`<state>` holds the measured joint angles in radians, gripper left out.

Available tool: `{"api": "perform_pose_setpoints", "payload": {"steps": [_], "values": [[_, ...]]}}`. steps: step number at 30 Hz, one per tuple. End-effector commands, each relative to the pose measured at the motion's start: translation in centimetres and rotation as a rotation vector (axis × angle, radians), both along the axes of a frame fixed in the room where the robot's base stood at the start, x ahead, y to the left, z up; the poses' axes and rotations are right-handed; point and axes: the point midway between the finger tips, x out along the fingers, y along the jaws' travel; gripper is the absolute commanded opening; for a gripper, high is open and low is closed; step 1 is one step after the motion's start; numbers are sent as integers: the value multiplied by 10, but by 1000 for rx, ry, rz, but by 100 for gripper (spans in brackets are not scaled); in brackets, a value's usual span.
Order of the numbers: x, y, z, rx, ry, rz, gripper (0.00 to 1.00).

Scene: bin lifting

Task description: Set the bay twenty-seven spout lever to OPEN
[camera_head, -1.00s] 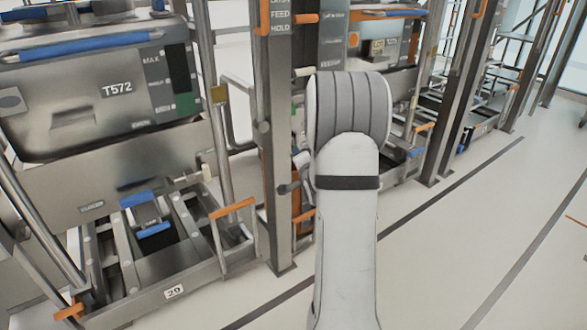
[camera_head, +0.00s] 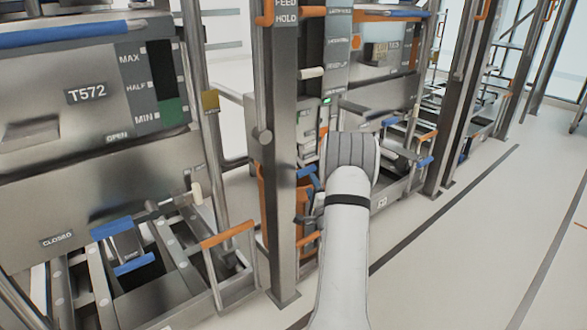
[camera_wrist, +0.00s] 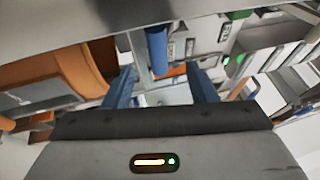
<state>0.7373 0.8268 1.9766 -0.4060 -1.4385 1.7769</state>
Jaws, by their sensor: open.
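My gripper (camera_wrist: 162,88) is open, with its two blue fingers apart in the wrist view. A blue cylindrical bar (camera_wrist: 157,48) shows beyond and between the fingertips; I cannot tell whether it is the spout lever. No contact with it is visible. In the head view my pale arm covers the lower part of the bay behind the post, and my gripper is mostly hidden. That bay's base carries a small number plate (camera_head: 382,202), too blurred to read. I cannot identify the bay twenty-seven lever with certainty.
The left bay, with bin T572 (camera_head: 86,93), has CLOSED (camera_head: 62,240) and OPEN labels and a cream-knobbed lever (camera_head: 196,193). A steel post (camera_head: 279,150) stands just left of my arm. An orange curved part (camera_wrist: 65,65) is left of my fingers. Floor at right is clear.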

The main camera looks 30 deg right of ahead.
Motion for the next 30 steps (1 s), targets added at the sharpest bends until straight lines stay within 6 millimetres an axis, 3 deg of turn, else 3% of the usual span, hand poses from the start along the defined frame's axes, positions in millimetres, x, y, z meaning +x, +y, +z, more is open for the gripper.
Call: {"api": "perform_pose_setpoints", "payload": {"steps": [5,18,30], "values": [[9,-4,0,1,-7,0,51],[67,-22,10,1,-5,2,51],[73,-23,13,3,-3,3,48]]}}
